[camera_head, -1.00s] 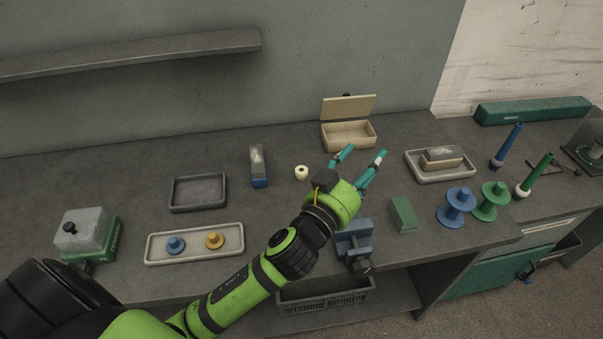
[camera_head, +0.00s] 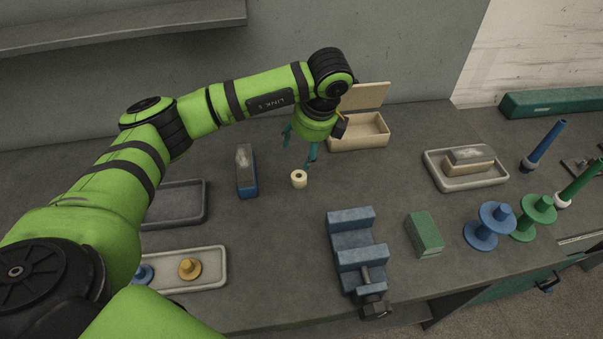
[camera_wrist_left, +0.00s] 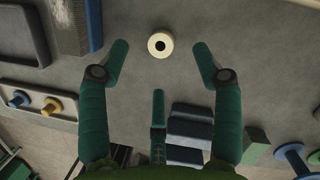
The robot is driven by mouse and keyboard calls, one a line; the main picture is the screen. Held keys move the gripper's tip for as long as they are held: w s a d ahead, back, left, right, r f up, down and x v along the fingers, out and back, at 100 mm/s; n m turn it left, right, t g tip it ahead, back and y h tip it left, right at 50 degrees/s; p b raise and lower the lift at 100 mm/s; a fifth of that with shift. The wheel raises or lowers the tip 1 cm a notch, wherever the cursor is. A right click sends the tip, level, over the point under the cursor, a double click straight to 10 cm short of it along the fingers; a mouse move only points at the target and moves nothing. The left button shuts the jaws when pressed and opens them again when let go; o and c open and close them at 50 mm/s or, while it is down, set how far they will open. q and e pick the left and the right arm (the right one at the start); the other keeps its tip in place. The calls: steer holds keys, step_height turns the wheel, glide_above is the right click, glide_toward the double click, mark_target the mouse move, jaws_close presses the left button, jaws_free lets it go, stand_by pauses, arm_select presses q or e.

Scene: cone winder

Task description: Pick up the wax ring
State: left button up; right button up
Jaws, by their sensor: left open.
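The wax ring (camera_head: 299,179) is a small cream ring with a dark hole, lying on the grey bench top. In the left wrist view the wax ring (camera_wrist_left: 160,45) shows at the top centre, just beyond and between the fingertips. My left gripper (camera_head: 300,150) is open, above the bench and just behind the wax ring in the head view. Its teal fingers spread wide in the left wrist view (camera_wrist_left: 160,55), and nothing is held. My right gripper is not in view.
An open cream box (camera_head: 360,133) stands close behind my left gripper. A blue-based block (camera_head: 246,172) is left of the ring. A blue vise (camera_head: 352,250) and a green block (camera_head: 425,233) are in front and to the right. The bench around the ring is clear.

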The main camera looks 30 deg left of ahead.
mark_target(299, 176)
arm_select(q)
steer(key=f, duration=0.1)
steer(key=s+f, duration=0.1)
steer(key=f, duration=0.1)
steer(key=shift+d+f, duration=0.15)
steer(key=shift+f, duration=0.05)
steer(key=p+x, duration=0.2)
steer(key=x, duration=0.3)
steer(key=shift+d+p, duration=0.15)
steer(key=shift+p, duration=0.2)
steer(key=shift+f, duration=0.45)
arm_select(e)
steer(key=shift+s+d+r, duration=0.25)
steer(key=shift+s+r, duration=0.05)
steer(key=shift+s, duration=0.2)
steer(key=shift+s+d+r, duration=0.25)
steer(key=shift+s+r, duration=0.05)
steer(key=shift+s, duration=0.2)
arm_select(q)
steer(key=c, duration=1)
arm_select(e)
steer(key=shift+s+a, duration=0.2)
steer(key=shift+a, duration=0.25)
